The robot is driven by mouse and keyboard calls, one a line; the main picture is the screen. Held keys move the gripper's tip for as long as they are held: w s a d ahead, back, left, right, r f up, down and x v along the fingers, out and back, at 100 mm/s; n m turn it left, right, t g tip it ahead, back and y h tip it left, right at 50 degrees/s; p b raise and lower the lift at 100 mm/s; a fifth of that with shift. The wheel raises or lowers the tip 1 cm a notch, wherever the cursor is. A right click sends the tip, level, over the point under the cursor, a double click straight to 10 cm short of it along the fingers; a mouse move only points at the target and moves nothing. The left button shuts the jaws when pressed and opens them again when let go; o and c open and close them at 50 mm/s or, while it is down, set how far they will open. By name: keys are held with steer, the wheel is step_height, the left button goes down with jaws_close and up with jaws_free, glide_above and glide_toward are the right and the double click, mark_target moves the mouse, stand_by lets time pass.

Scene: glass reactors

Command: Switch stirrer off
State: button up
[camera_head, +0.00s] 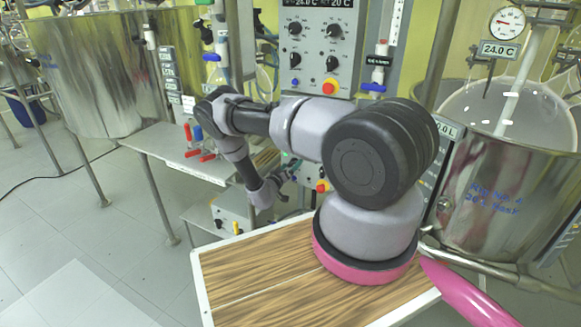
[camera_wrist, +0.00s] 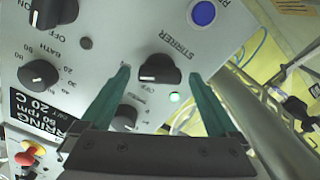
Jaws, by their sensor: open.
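The stirrer knob (camera_wrist: 160,70) is black with a raised grip bar, on a grey control panel (camera_wrist: 100,50), under the rotated word STIRRER in the wrist view. A small pale green lamp (camera_wrist: 174,97) looks lit beside the knob. In the head view, my gripper (camera_head: 288,176) is small and partly hidden at the lower panel, behind my arm.
Other black knobs, including the bath knob (camera_wrist: 38,74), and a blue button (camera_wrist: 202,13) are close by. A dark display (camera_wrist: 42,118) and a red-and-yellow button (camera_wrist: 28,156) are at lower left. Metal vessels (camera_head: 95,75) and (camera_head: 500,195) flank the arm in the head view.

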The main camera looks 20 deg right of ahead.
steer(key=c, duration=1.4)
steer(key=shift+n, duration=0.3)
steer(key=n, duration=0.5)
steer(key=shift+f, duration=0.1)
steer(key=n, duration=0.6)
steer(key=shift+f, duration=0.1)
steer(key=shift+n, duration=0.3)
steer(key=o, duration=1.4)
